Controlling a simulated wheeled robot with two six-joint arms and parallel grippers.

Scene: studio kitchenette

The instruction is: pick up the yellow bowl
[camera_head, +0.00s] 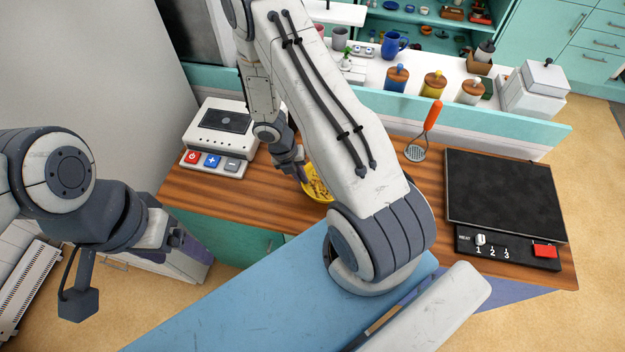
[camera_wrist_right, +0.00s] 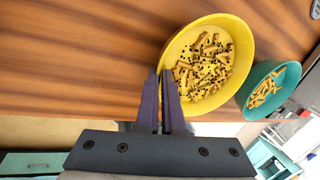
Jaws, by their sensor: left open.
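The yellow bowl (camera_head: 318,184) stands on the wooden counter, partly hidden behind my right arm in the head view. It holds small brown pieces and fills the upper middle of the right wrist view (camera_wrist_right: 246,42). My right gripper (camera_head: 301,176) is at the bowl's left rim. In the right wrist view its two fingers (camera_wrist_right: 159,74) are close together, with the rim between their tips. I see no clear gap under the bowl. My left gripper (camera_head: 174,236) is open and empty, off the counter's left front corner.
A teal bowl (camera_wrist_right: 283,77) with similar pieces is beside the yellow bowl. A white scale-like device (camera_head: 222,127) is at left, with a button panel (camera_head: 213,161) in front. An orange-handled masher (camera_head: 433,114) and a dark hotplate (camera_head: 503,193) are at right. A low teal partition (camera_head: 540,131) runs behind.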

